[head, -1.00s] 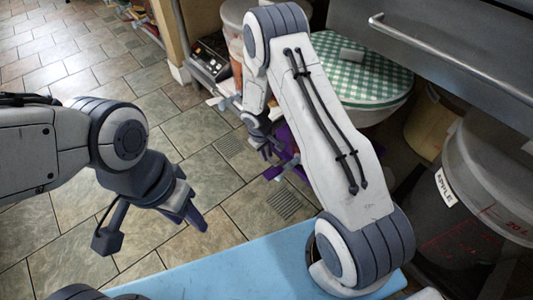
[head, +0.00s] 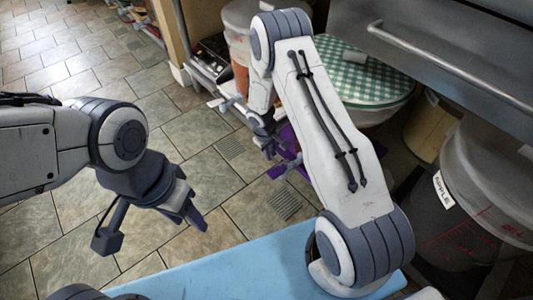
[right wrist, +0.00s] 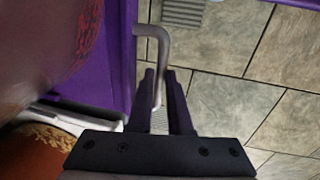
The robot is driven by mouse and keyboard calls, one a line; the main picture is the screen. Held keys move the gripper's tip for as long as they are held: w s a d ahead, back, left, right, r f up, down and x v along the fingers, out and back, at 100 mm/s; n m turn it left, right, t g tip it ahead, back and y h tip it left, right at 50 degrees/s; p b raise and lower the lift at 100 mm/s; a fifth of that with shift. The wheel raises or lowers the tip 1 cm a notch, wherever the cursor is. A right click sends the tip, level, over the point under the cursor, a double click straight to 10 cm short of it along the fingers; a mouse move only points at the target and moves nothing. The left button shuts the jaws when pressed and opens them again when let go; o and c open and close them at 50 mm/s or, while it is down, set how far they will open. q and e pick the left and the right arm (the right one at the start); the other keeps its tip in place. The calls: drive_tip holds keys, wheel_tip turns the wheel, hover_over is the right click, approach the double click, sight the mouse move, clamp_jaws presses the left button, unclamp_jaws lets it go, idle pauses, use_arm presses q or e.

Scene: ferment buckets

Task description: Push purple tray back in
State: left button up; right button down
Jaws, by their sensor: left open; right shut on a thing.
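The purple tray (head: 288,140) shows in the head view, low beside the buckets and largely hidden behind my right arm. In the right wrist view its purple side (right wrist: 115,60) fills the upper left, with a bent metal handle (right wrist: 163,38) standing out from it. My right gripper (right wrist: 161,76) is shut on this handle. In the head view the right gripper (head: 268,148) is small and partly covered by the tray and arm. My left gripper (head: 150,222) is open and empty above the floor and beside the blue surface.
A bucket with a green checked lid (head: 365,80) stands behind the tray. A bucket labelled APPLE (head: 480,200) is at the right. A steel bar (head: 440,70) runs along the upper right.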

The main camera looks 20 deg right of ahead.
drive_tip(key=d, duration=0.1)
drive_tip(key=w+d, duration=0.1)
drive_tip(key=d, duration=0.1)
drive_tip(key=shift+d+r+p, duration=0.1)
drive_tip(key=shift+r+p, duration=0.05)
drive_tip(key=shift+p, duration=0.15)
drive_tip(key=shift+w, duration=0.1)
drive_tip(key=c, duration=0.8)
unclamp_jaws()
drive_tip(key=shift+d, duration=0.15)
drive_tip(key=shift+c, duration=0.2)
drive_tip(key=shift+a, duration=0.25)
wheel_tip(320, 180, up, 10)
drive_tip(key=p, duration=0.5)
hover_over(279, 152)
drive_tip(key=a, duration=0.3)
drive_tip(key=shift+s+d+r, duration=0.1)
drive_tip(key=shift+s+d, duration=0.1)
drive_tip(key=shift+s, duration=0.2)
